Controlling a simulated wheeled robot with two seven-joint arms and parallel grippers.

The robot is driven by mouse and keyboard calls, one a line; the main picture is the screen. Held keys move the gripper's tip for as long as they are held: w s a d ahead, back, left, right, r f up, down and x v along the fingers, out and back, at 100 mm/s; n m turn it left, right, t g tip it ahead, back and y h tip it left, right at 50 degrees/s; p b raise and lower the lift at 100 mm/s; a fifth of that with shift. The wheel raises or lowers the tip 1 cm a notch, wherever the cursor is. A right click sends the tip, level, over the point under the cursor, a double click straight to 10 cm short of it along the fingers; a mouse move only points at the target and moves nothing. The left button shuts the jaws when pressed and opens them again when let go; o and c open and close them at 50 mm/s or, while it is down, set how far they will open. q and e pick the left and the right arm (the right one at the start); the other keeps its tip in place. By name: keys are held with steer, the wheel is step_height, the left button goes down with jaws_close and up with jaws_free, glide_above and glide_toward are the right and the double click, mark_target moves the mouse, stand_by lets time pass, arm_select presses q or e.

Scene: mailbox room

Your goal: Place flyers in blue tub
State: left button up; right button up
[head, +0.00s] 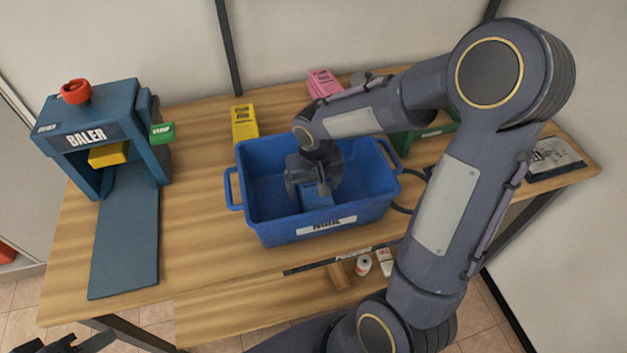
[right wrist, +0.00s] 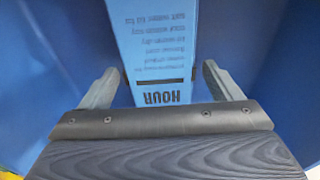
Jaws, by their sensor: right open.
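The blue tub (head: 258,222) stands mid-table. A light-blue flyer bundle (head: 317,195) is inside it, and its printed face (right wrist: 160,45) shows in the right wrist view. My right gripper (head: 312,190) reaches down into the tub at the bundle. In the right wrist view its two fingers (right wrist: 168,85) are spread, one on each side of the bundle's near end, with gaps beside it. A yellow flyer bundle (head: 244,122) lies behind the tub to the left. A pink flyer bundle (head: 323,83) lies behind the tub. My left gripper (head: 75,345) shows only partly at the bottom left edge.
A blue baler (head: 115,135) with a red knob and a long plate stands on the left of the table. A green object (head: 440,130) is partly hidden behind my right arm. Small containers (head: 363,265) sit below the front edge.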

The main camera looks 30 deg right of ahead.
mark_target(315, 190)
steer(key=shift+r, duration=0.3)
step_height(315, 190, up, 10)
steer(key=s+r, duration=0.1)
steer(key=s+a+n+t+y, duration=0.1)
steer(key=s+a+t+y, duration=0.3)
steer(key=s, duration=1.2)
steer(key=shift+a+r+p, duration=0.15)
steer(key=shift+r+p, duration=0.05)
steer(key=shift+p, duration=0.15)
